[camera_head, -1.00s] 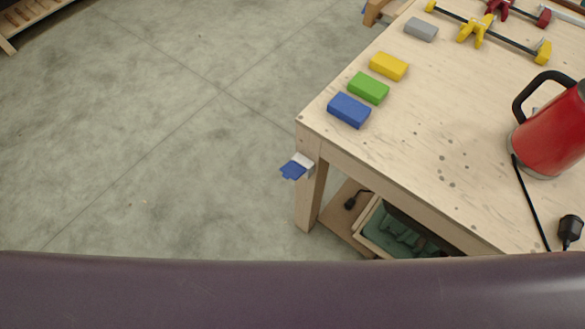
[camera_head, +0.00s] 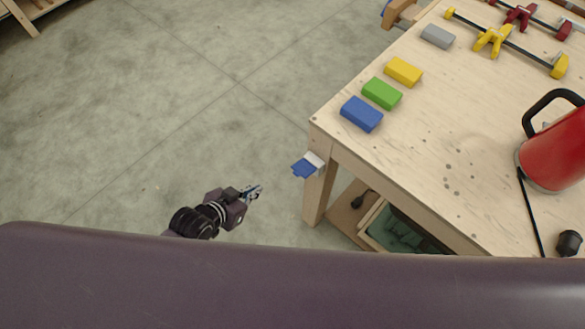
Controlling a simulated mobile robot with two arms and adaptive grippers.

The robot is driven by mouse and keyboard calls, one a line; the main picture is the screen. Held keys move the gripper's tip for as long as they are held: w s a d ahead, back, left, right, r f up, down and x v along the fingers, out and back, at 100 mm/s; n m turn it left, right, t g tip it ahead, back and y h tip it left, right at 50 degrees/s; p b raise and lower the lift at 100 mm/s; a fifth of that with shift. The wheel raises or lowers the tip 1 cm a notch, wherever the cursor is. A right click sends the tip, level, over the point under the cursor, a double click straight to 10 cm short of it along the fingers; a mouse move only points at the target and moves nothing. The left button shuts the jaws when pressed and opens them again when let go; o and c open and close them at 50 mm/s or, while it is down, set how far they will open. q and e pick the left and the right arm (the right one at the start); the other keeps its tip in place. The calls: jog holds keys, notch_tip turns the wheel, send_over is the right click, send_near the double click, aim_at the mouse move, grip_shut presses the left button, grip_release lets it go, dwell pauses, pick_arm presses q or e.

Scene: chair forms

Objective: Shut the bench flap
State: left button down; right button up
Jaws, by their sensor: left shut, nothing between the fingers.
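The bench (camera_head: 400,170) is a pale wooden workbench at the right. A small blue and white piece (camera_head: 308,166) sticks out from its near left leg, just below the top; I cannot tell whether it is the flap. My left gripper (camera_head: 255,191) is shut and empty, over the floor to the left of that leg and apart from it. My right gripper is not in view. My own purple body hides the bottom of the view.
On the bench top are a blue block (camera_head: 361,114), a green block (camera_head: 382,93), a yellow block (camera_head: 403,71), a grey block (camera_head: 438,36), a yellow clamp (camera_head: 493,40) and a red kettle (camera_head: 556,152). A lower shelf holds a green-lined box (camera_head: 395,232).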

pick_arm(q)
jog(key=d+r+m+h, duration=0.2)
jog(key=d+r, duration=0.4)
jog(key=r, duration=0.6)
jog(key=p, duration=0.2)
send_over(294, 169)
jog(key=s, duration=0.2)
jog(key=shift+t, duration=0.3)
jog(key=f, duration=0.5)
jog(key=shift+w+d, duration=0.2)
jog(key=shift+d, duration=0.2)
jog(key=shift+s+a+f, duration=0.2)
jog(key=shift+f, duration=0.4)
jog(key=shift+s+a+f, duration=0.15)
jog(key=shift+s+f, duration=0.05)
jog(key=shift+f, duration=0.4)
jog(key=shift+s+a+f, duration=0.2)
jog(key=shift+s+f, duration=0.05)
jog(key=shift+f, duration=0.4)
